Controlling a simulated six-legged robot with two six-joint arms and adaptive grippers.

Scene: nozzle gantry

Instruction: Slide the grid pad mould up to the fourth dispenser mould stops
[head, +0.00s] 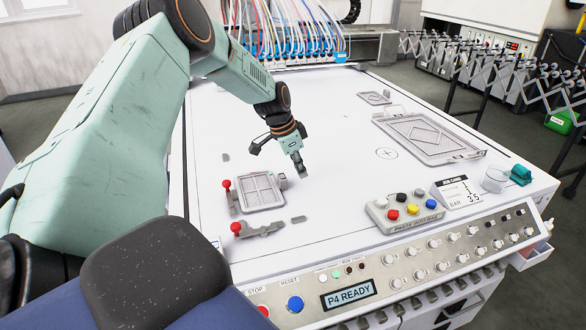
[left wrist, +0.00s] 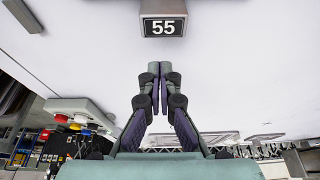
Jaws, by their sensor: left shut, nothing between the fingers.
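The grid pad mould (head: 262,191), a grey frame with a crossed grid inside, lies flat on the white table in the head view. A red-knobbed stop (head: 230,197) stands close at its left side. A second red-knobbed stop (head: 258,230) lies in front of it, with a visible gap between them. My left gripper (head: 299,168) is shut and empty, pointing down beside the mould's right far corner; whether it touches the table I cannot tell. The left wrist view shows its fingers (left wrist: 153,75) together, facing a grey block marked 55 (left wrist: 162,26). My right gripper is out of view.
A larger diamond-pattern mould (head: 424,135) and a small one (head: 374,97) lie farther right and back. A button box (head: 404,212) and job card (head: 458,192) stand at the front right. The display (head: 348,294) reads P4 READY. The table's middle is clear.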

